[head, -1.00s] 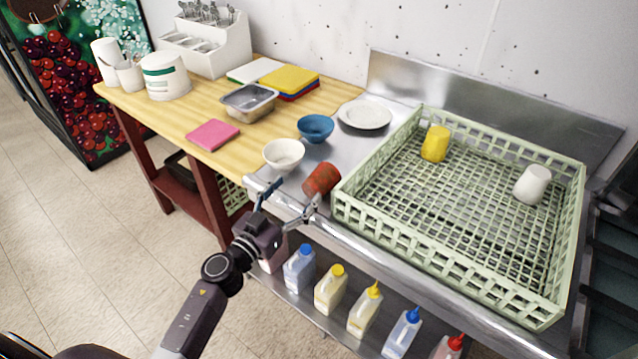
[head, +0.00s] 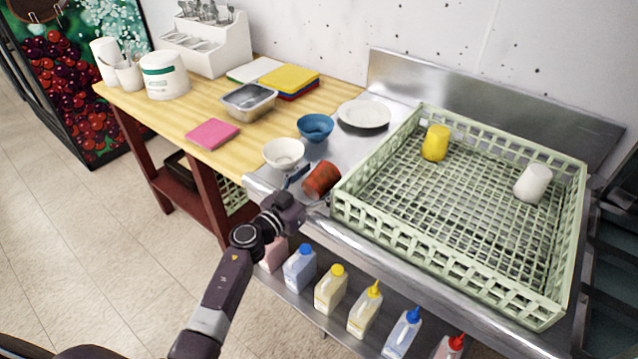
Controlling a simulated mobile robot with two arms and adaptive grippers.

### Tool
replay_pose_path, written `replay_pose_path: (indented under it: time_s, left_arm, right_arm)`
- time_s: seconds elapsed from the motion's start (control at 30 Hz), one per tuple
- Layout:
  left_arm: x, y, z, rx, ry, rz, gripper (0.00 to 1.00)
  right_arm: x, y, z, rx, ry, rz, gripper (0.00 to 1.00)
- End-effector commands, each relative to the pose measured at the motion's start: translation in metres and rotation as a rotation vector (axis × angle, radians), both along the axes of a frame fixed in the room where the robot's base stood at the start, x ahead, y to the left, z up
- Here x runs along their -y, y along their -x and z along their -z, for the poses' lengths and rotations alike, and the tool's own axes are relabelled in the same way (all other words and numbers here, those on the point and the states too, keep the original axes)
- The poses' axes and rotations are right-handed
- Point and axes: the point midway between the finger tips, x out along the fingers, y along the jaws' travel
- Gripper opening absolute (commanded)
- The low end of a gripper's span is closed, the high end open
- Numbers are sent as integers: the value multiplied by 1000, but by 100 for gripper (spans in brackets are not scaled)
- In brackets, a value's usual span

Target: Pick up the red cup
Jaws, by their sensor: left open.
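The red cup (head: 322,179) is on the steel counter, against or just beside the left corner of the green rack, and looks tipped over. My left gripper (head: 308,188) is open at the near side of the cup. One blue-tipped finger shows left of the cup, between it and the white bowl; the other finger is partly hidden near the cup's lower edge. I cannot tell whether the fingers touch the cup. My right gripper is not in view.
A white bowl (head: 284,153) and a blue bowl (head: 315,127) stand close behind the cup. The green rack (head: 440,255) holds a yellow cup (head: 436,143) and a white cup (head: 533,183). Several bottles (head: 331,289) stand on the shelf below. A white plate (head: 364,114) lies further back.

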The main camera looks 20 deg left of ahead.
Motion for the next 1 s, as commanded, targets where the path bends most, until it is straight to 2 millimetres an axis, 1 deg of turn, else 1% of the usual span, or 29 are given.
replay_pose_path:
  time_s: [0.13,0.53,0.73,0.8,0.87,1.0]
  left_arm:
    - [0,0,0,0,0,-1,73]
    - [-1,1,0,0,-1,-1,29]
    - [-1,1,-1,0,-1,-1,28]
    - [-1,0,-4,1,-2,-1,28]
    - [-1,0,-10,1,-4,-1,28]
    - [-1,1,-36,3,-6,0,28]
  right_arm:
    - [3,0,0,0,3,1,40]
    - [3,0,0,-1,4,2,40]
    - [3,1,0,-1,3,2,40]
    - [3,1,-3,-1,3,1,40]
    - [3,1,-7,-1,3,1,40]
    - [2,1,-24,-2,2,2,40]
